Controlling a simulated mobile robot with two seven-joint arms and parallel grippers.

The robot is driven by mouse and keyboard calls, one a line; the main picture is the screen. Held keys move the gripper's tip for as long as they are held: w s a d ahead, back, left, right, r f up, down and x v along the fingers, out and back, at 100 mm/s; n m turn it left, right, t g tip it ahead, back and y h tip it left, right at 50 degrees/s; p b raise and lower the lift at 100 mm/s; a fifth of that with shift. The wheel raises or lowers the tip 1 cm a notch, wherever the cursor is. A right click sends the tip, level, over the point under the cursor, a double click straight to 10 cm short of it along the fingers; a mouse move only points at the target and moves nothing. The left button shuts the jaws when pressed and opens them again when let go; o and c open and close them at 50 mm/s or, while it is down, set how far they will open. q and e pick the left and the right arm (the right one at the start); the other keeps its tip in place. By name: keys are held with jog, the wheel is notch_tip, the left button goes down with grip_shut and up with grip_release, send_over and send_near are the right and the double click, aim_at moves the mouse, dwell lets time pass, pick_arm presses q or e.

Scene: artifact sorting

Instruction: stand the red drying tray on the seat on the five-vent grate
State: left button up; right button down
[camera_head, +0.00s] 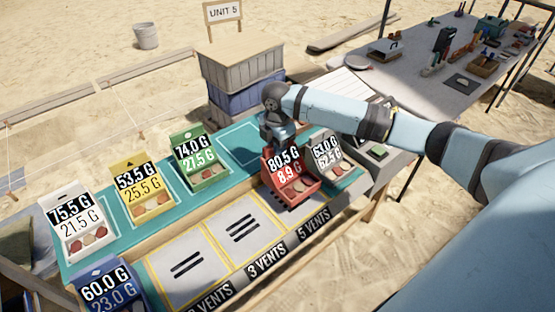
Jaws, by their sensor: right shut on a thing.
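The red drying tray (272,181) carries a card reading 80.5 G and 8.9 G, with small pieces in its front. My right gripper (280,143) is shut on the tray's top from above, and the tray looks roughly upright. It is at the five-vent seat (291,221), behind the label 5 VENTS (314,224), and hides most of that seat and its slots. I cannot tell whether the tray's base touches the seat. My left gripper is not in view.
A grey tray (345,180) stands close on the right. The three-vent seat (225,232) and another slotted seat (165,275) are empty. Green (222,170), yellow (172,190) and white (106,236) trays stand on the teal strip; a blue tray (85,284) is at front left.

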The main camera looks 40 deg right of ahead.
aim_at(277, 160)
jog(key=shift+f, duration=3.2)
jog(key=c, duration=1.1)
grip_release()
